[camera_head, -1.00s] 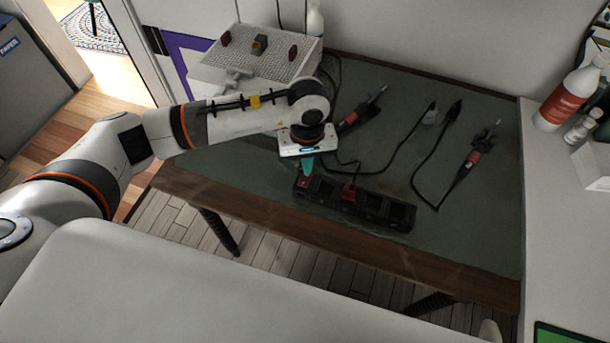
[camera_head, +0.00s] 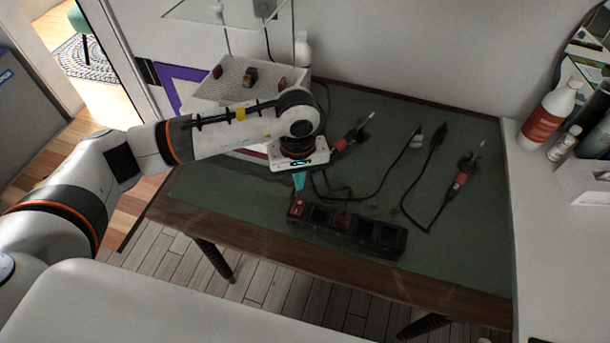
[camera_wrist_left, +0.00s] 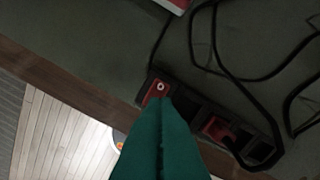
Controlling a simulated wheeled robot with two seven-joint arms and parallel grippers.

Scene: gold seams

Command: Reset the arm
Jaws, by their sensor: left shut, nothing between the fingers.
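My left arm comes in from the left over the dark green-topped table (camera_head: 235,200). Its gripper (camera_head: 298,188) points down with teal fingers, just above the left end of a black power strip (camera_head: 350,228). In the left wrist view the fingers (camera_wrist_left: 163,103) are together with nothing between them. The strip's red switch (camera_wrist_left: 157,90) lies just past the fingertips in that view, and I see no clear contact. A red plug (camera_head: 341,218) sits in the strip. My right gripper is out of view.
Two red-and-black corded tools (camera_head: 352,137) (camera_head: 461,180) lie on the table with loose black cables (camera_head: 385,175). A white perforated box (camera_head: 225,80) stands behind my forearm. A white counter (camera_head: 545,250) with bottles (camera_head: 549,115) borders the right side.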

